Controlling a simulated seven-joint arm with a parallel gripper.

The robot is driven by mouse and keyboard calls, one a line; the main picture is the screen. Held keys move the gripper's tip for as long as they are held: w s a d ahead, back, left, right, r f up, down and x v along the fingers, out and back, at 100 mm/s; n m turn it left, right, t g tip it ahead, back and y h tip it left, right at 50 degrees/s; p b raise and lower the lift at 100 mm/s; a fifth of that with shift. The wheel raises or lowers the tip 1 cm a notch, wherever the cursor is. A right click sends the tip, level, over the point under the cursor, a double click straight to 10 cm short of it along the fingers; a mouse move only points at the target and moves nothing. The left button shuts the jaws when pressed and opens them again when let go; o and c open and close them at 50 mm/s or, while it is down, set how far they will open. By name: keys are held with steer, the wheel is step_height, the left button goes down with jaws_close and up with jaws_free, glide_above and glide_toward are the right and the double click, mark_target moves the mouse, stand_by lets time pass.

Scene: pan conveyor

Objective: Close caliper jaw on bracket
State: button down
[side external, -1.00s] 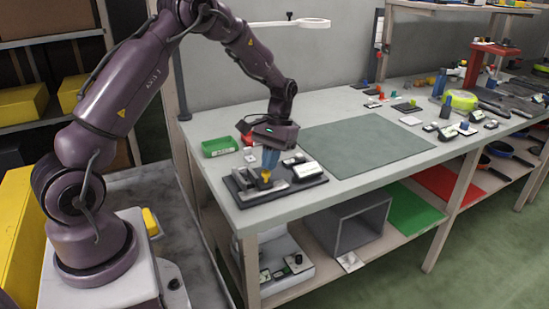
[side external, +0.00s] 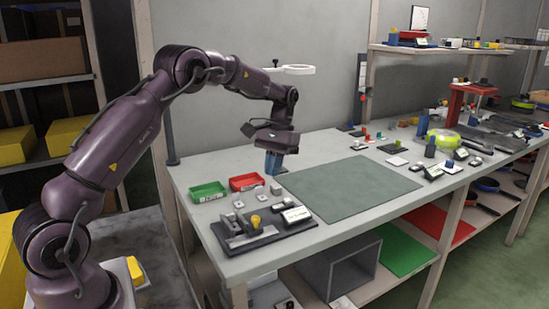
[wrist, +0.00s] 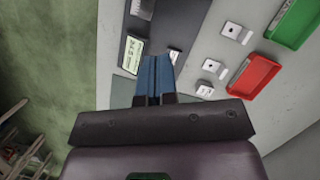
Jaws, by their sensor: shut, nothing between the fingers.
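The caliper fixture is a dark base plate (side external: 280,233) at the near left corner of the bench. It carries grey metal blocks (side external: 236,240), a yellow knob (side external: 255,221) and a display box (side external: 296,214). The display also shows in the wrist view (wrist: 132,56). Small grey metal brackets (side external: 238,204) lie behind the fixture; several show in the wrist view (wrist: 236,32). I cannot tell whether one sits between the jaws. My gripper (side external: 273,172) has blue fingers, shut and empty, above the bench behind the fixture. The wrist view shows the fingertips (wrist: 156,60) together, hiding part of the fixture.
A green tray (side external: 208,192) and a red tray (side external: 245,182) stand at the back left. A grey-green mat (side external: 350,187) lies clear in the middle. Several tools and small parts crowd the right of the bench. A ring lamp (side external: 297,69) hangs behind my arm.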

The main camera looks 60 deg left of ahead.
mark_target(257, 216)
steer(key=x, duration=0.5)
steer(key=w+x, duration=0.1)
steer(key=x, duration=0.1)
steer(key=shift+s+f, duration=0.1)
steer(key=shift+f, duration=0.3)
steer(key=shift+s+d, duration=0.45)
steer(key=shift+s, duration=0.4)
steer(key=shift+s+d+f, duration=0.2)
steer(key=shift+s+d, duration=0.15)
steer(key=shift+s, duration=0.4)
steer(key=shift+s, duration=0.1)
steer(key=shift+s+d, duration=0.2)
steer(key=shift+s, duration=0.3)
